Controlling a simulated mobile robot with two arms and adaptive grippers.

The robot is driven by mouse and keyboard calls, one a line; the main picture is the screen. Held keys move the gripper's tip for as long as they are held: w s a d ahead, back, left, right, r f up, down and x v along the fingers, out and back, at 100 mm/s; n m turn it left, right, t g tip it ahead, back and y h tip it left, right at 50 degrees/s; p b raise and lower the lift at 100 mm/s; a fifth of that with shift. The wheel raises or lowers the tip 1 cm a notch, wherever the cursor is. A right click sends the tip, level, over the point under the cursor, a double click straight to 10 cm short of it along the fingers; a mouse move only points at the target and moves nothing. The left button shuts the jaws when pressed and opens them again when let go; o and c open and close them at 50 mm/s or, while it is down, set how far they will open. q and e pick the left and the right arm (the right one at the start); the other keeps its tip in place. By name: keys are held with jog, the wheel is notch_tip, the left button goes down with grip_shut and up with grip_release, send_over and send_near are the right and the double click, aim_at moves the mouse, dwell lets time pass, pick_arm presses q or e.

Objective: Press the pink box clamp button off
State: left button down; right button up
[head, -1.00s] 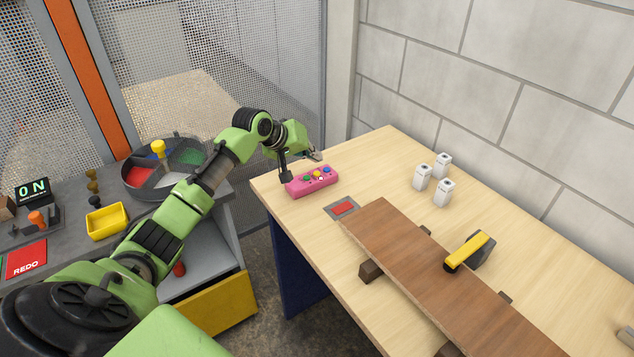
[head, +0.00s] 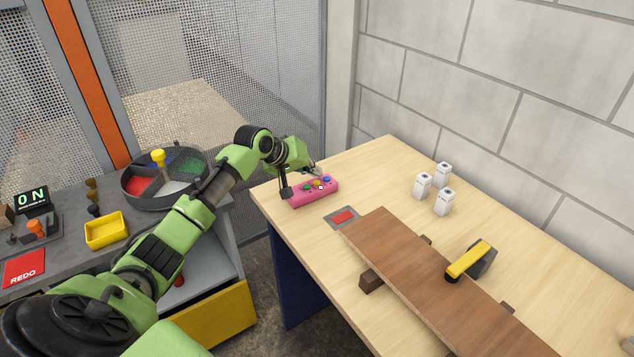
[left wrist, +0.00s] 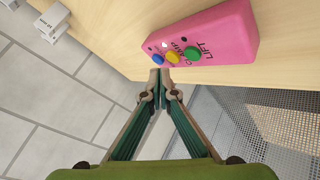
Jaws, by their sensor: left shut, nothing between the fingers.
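The pink box (head: 300,200) stands near the far left corner of the wooden table (head: 375,160). In the left wrist view the pink box (left wrist: 228,32) shows a green button (left wrist: 193,53) by the word LIFT, a yellow button (left wrist: 175,58) by a partly hidden word that looks like CLAMP, and a blue button (left wrist: 158,58). A small white spot shows beside the buttons. My left gripper (head: 316,170) is shut and empty, close to the box on its far side. In the left wrist view its fingertips (left wrist: 162,76) are together just below the blue and yellow buttons; contact is not clear.
A red pad (head: 343,217) lies between box and board. White blocks (head: 444,200) stand further right. A grey bench (head: 70,255) is at the left.

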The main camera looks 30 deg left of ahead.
aim_at(314, 183)
pick_arm(q)
jog(key=shift+f, duration=0.1)
dwell(0.6)
jog(key=shift+f, duration=0.3)
jog(key=shift+f, duration=0.45)
dwell(0.6)
jog(key=shift+r+p, duration=0.1)
jog(key=shift+p, duration=0.3)
jog(key=shift+r+p, duration=0.75)
jog(key=shift+p, duration=0.2)
notch_tip(314, 183, up, 6)
jog(key=p, duration=0.6)
